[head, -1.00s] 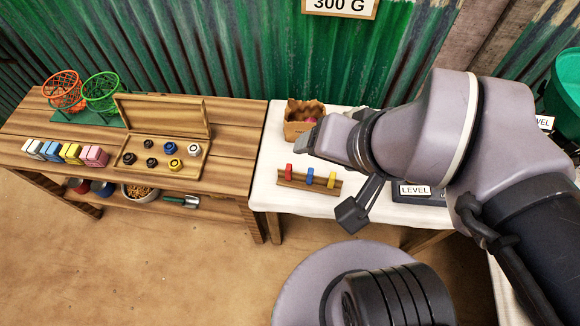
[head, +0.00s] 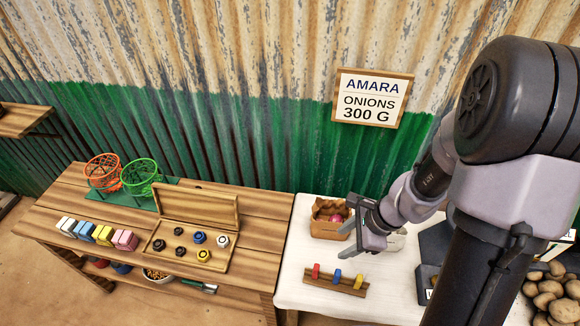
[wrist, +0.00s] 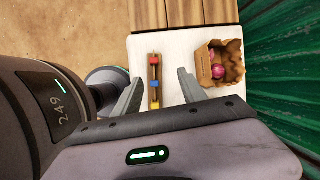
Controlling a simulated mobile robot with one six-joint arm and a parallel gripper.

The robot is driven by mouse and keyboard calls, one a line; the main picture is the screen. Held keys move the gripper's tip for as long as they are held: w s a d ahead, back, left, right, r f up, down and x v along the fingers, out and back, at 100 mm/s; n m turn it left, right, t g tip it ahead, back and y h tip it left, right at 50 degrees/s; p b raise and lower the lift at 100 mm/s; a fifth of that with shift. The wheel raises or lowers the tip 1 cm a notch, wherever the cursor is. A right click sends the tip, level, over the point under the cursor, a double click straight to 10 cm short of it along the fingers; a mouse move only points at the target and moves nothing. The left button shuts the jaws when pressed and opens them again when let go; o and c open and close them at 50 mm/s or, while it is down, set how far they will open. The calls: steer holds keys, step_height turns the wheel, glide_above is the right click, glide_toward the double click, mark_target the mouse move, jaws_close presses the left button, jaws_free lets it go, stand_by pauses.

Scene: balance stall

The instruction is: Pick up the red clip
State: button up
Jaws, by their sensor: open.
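The red clip (head: 316,270) stands at the left end of a wooden rail (head: 350,290) on the white-covered table, beside a blue clip (head: 337,276) and a yellow clip (head: 358,282). In the wrist view the red clip (wrist: 154,61) is at the far end of the rail, with the blue clip (wrist: 155,84) and yellow clip (wrist: 156,104) nearer. My gripper (head: 362,238) is open and empty, above the table and apart from the clips. In the wrist view its fingers (wrist: 158,88) appear on either side of the rail.
An open cardboard box (head: 325,227) holding something pink stands behind the rail. A wooden table (head: 100,209) to the left holds baskets, coloured blocks and a case of weights. Potatoes (head: 552,290) lie at the right. White cloth (head: 300,255) around the rail is clear.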

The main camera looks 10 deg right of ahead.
mark_target(315, 270)
steer(key=a+f+b, duration=0.1)
steer(key=f+b, duration=0.1)
steer(key=f, duration=0.3)
steer(key=a+f+m+b, duration=0.1)
steer(key=f+b, duration=0.1)
steer(key=f, duration=0.3)
steer(key=a+f+m+b, duration=0.1)
steer(key=f+b, duration=0.1)
steer(key=f, duration=0.3)
steer(key=shift+w, duration=0.3)
steer(key=b+x, duration=0.2)
steer(key=x, duration=0.1)
steer(key=a+b+x, duration=0.1)
steer(key=b+x, duration=0.1)
steer(key=x, duration=0.1)
steer(key=shift+a+r, duration=0.15)
steer(key=shift+r, duration=0.15)
steer(key=shift+c, duration=0.7)
jaws_close()
